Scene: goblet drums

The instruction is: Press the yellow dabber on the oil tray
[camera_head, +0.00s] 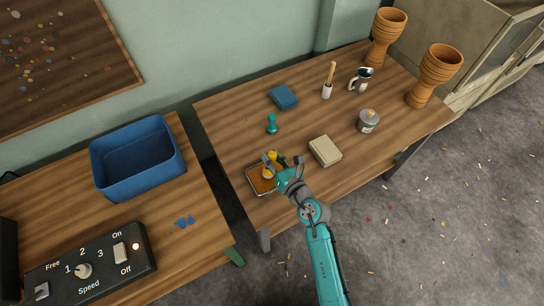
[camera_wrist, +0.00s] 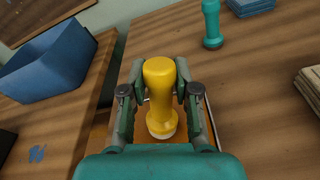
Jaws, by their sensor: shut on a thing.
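The yellow dabber (camera_wrist: 160,88) stands upright between the fingers of my gripper (camera_wrist: 161,88), which is shut on its handle. In the head view the dabber (camera_head: 267,173) is at the oil tray, partly hidden by my gripper (camera_head: 275,165). The oil tray (camera_head: 252,181) is a shallow tray with a brown-orange inside, near the table's front left corner. In the wrist view the dabber's pale base is over the tray; I cannot tell for sure whether it touches the tray's surface.
A teal dabber (camera_head: 272,124) stands behind the tray, with a blue block (camera_head: 284,97) beyond it. A beige block (camera_head: 325,151) lies to the right. A tin (camera_head: 368,121), a metal jug (camera_head: 362,79) and two wooden goblet drums (camera_head: 434,75) stand farther right. A blue bin (camera_head: 137,158) is on the left table.

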